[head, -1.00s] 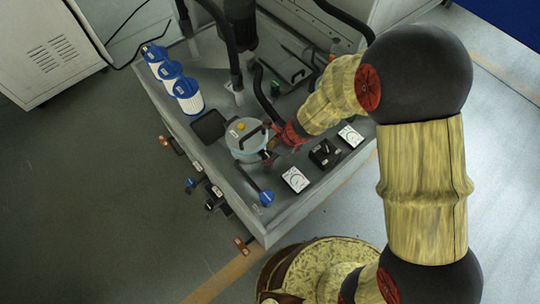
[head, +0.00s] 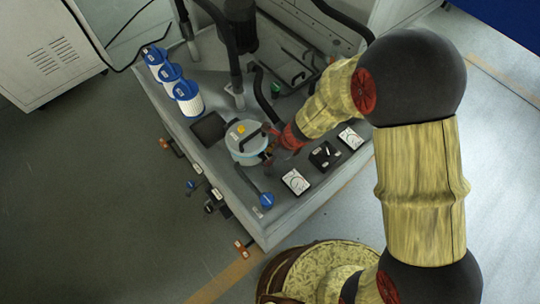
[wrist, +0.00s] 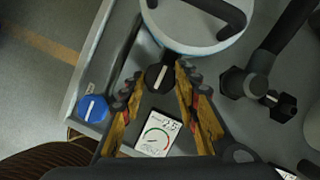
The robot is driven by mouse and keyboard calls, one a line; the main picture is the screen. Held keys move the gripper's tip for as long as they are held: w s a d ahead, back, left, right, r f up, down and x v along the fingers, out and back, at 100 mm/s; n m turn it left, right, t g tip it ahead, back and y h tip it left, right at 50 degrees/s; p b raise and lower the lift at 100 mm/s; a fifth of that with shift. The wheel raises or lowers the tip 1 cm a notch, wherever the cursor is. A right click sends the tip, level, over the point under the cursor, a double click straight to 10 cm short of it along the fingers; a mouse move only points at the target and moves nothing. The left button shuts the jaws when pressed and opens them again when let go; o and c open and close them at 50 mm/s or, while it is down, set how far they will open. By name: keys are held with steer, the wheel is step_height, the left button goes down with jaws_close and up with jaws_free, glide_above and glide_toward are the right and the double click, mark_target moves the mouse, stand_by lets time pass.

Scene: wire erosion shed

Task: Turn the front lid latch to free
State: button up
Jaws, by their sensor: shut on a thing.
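The round pot (head: 236,152) has a light lid with a black bar handle and a yellow knob, and stands on the grey bench. In the wrist view the lid (wrist: 190,47) is at the top. The front lid latch (wrist: 158,77) is a black knob with a white line, at the pot's near edge. My gripper (wrist: 161,82) has a finger on each side of it and is shut on it. In the head view my gripper (head: 271,152) is at the pot's right side, and my arm partly hides the latch.
A blue knob (head: 267,200) and dial gauges (head: 295,181) are on the bench front. A dial gauge (wrist: 158,134) lies beneath my fingers. Blue-capped filters (head: 187,97) stand at the back left. Black hoses (head: 234,65) rise behind the pot.

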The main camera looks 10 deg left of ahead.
steer(key=shift+c, duration=1.2)
steer(key=n+p, duration=0.1)
steer(key=n, duration=0.1)
steer(key=n+g+p, duration=0.1)
steer(key=p, duration=0.1)
steer(key=shift+w+r+n, duration=0.15)
steer(key=shift+w+n, duration=0.05)
steer(key=shift+n, duration=0.2)
steer(key=n+g+p, duration=0.1)
steer(key=n, duration=0.1)
steer(key=n+g+p, duration=0.1)
steer(key=n+p, duration=0.1)
steer(key=shift+w+n+h, duration=0.15)
steer(key=shift+n+h, duration=0.15)
steer(key=n+p, duration=0.1)
steer(key=n, duration=0.1)
steer(key=n+g+h+p, duration=0.1)
steer(key=n, duration=0.1)
steer(key=shift+w+a+n, duration=0.1)
steer(key=shift+a+n, duration=0.1)
steer(key=shift+n, duration=0.1)
steer(key=n+h, duration=0.1)
steer(key=n, duration=0.1)
steer(key=n+g+p, duration=0.1)
steer(key=n, duration=0.1)
steer(key=shift+w+a+n+h, duration=0.1)
steer(key=shift+a+n+h, duration=0.05)
steer(key=shift+n+h, duration=0.25)
steer(key=o, duration=1.2)
steer(key=shift+c, duration=0.2)
